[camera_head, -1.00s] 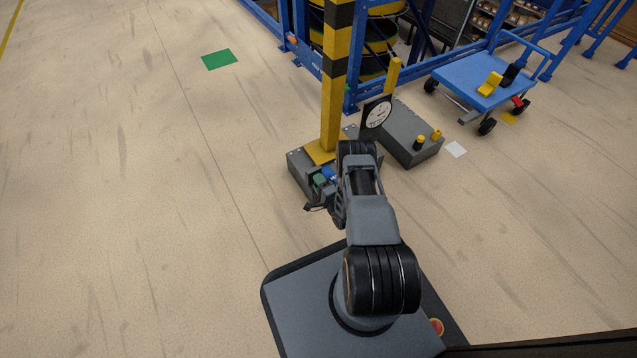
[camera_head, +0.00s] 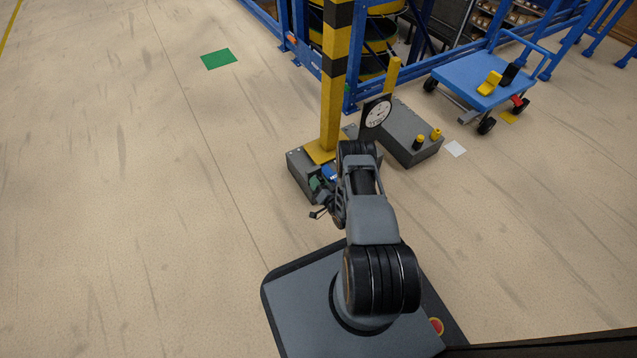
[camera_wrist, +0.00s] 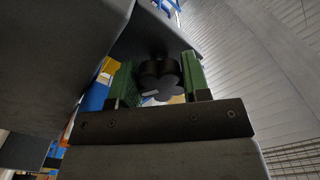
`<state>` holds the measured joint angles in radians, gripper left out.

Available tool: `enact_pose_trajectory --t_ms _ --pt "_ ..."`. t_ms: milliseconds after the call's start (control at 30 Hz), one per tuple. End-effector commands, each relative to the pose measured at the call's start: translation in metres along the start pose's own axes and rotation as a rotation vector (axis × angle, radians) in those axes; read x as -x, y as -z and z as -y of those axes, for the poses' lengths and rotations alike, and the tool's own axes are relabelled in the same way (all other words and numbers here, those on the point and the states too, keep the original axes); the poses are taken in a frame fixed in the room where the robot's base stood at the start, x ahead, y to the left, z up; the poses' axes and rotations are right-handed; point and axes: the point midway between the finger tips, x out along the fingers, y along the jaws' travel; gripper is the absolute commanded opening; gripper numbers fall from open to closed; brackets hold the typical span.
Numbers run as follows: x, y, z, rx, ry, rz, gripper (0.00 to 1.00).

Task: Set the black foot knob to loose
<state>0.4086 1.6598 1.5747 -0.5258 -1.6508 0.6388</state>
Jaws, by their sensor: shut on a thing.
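The black foot knob (camera_wrist: 161,82), a lobed knob with a small white mark, shows in the wrist view. It sits between the two green fingers of my gripper (camera_wrist: 160,74), which are shut on it from both sides. In the head view my gripper (camera_head: 318,184) is low at the front of the grey foot block (camera_head: 300,175) under the yellow post. The knob is hidden in the head view by my gripper and arm. The setting it stands at cannot be read.
A yellow and black striped post (camera_head: 333,95) rises just behind my gripper. A round dial (camera_head: 378,112) and a grey box (camera_head: 410,150) with yellow-topped knobs stand to its right. A blue cart (camera_head: 484,80) is farther right.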

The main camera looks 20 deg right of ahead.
Motion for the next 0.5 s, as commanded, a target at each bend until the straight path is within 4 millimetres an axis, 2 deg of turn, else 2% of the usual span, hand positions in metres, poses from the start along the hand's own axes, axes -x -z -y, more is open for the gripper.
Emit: enact_pose_trajectory --t_ms 500 --pt "0.0018 0.0022 -0.0043 0.487 -0.011 -0.005 0.2"
